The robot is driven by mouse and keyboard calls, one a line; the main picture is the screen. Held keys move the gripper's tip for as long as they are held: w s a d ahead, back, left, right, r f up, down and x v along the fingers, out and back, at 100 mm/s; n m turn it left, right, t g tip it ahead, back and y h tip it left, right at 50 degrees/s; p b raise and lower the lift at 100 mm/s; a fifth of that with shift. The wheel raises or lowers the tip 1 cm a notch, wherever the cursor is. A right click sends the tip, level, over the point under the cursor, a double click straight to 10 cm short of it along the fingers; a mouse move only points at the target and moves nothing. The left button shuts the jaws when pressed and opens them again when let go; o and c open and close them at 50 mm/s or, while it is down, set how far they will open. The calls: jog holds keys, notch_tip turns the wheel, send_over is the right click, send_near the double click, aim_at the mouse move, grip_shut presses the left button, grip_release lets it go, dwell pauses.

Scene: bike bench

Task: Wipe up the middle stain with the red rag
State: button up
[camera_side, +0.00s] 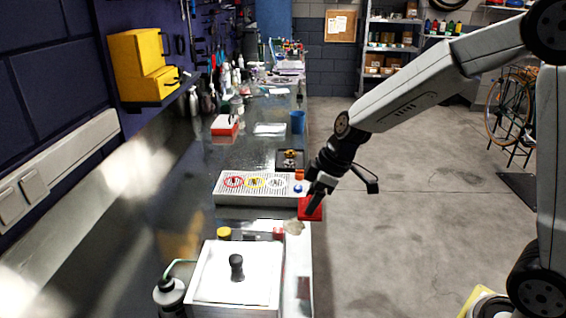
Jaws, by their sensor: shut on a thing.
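My gripper (315,204) is at the right-hand edge of the bench, pointing down, and is shut on the red rag (311,212). The rag shows as a small red patch under and beside the fingers; whether it touches the bench top is unclear. A beige blotch (293,227) lies just below and left of the rag, near the bench edge. I cannot tell whether it is the middle stain, and no row of stains can be made out clearly.
A pale panel (222,190) with red, yellow and white rings lies left of my gripper. A white box (212,270) with a black knob, a bottle (169,293) and a yellow cap (224,233) stand nearer. A blue cup (298,122) stands farther back. The bench's left middle is clear.

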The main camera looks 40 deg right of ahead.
jog(key=w+d+f, duration=0.3)
jog(key=w+f, duration=0.2)
jog(key=w, duration=0.3)
jog(key=shift+d, duration=0.2)
dwell(0.3)
